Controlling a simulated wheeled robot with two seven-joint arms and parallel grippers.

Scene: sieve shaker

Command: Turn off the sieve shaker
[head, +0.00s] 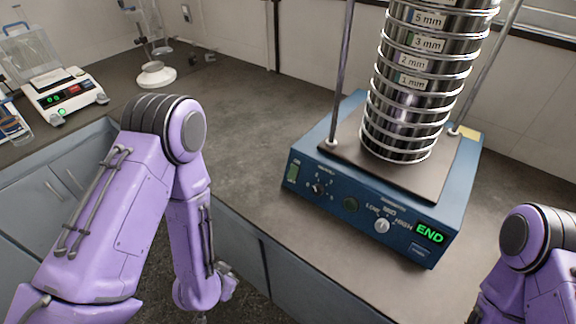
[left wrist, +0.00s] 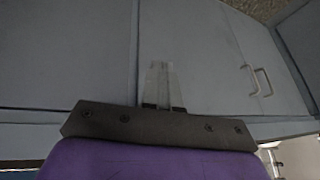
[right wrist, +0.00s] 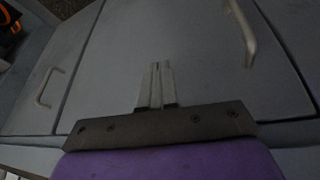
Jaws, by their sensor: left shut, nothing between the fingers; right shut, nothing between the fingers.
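The sieve shaker (head: 340,215) is a blue box on the grey counter, with a stack of steel sieves (head: 408,90) upright on its dark plate between two rods. My left gripper (left wrist: 159,85) is shut and empty, below the counter in front of grey cabinet doors. My right gripper (right wrist: 157,85) is shut and empty, also facing cabinet doors. Neither touches the shaker.
A white balance (head: 62,97) with a clear case stands at the back left. A white-based stand (head: 155,75) is behind my left arm. The counter (head: 245,130) left of the shaker is clear. Cabinet handles (left wrist: 262,82) stick out near the left gripper, others (right wrist: 240,30) near the right.

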